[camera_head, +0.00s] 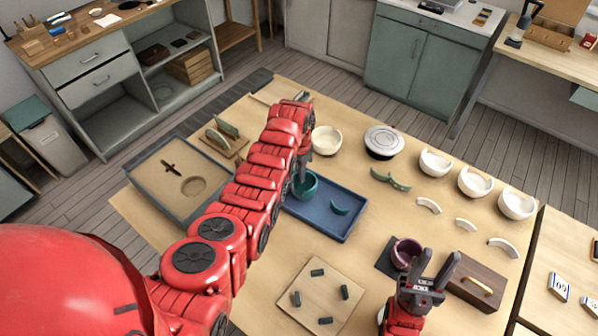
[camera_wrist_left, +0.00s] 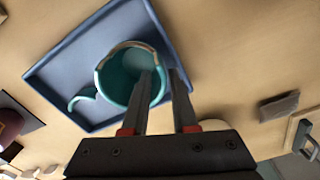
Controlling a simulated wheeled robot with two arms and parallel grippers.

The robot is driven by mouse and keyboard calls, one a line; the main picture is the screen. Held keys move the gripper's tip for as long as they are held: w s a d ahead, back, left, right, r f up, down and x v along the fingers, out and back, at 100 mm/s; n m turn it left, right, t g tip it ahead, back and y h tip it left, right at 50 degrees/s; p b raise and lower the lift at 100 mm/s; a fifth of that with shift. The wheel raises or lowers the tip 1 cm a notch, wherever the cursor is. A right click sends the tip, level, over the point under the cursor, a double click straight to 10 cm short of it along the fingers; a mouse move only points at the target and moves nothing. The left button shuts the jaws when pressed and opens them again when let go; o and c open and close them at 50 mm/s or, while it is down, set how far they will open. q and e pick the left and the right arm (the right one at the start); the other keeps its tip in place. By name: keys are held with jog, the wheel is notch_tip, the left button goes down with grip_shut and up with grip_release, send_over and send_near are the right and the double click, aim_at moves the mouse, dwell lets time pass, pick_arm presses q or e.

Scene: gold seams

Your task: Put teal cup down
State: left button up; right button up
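The teal cup (camera_head: 308,190) is at the upper left part of the blue tray (camera_head: 318,222). In the left wrist view the cup (camera_wrist_left: 122,80) shows its open mouth and a pale rim edge. My left gripper (camera_head: 301,172) reaches down to the cup. Its fingers (camera_wrist_left: 160,75) straddle the cup's wall, one inside and one outside, and appear shut on it. Whether the cup's base touches the tray is hidden. A curved teal shard (camera_head: 340,208) lies on the tray beside the cup. My right gripper (camera_head: 432,264) is open and empty near a plum cup (camera_head: 404,254).
A sand tray (camera_head: 150,170) stands left of my left arm. A white bowl (camera_head: 326,140) and a round grey-lidded dish (camera_head: 383,140) stand behind. White broken bowls (camera_head: 475,182) and shards line the right. A square board (camera_head: 320,297) with dark blocks lies in front, a wooden box (camera_head: 478,282) at right.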

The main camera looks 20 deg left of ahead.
pick_arm(q)
jog(key=shift+o, duration=0.9)
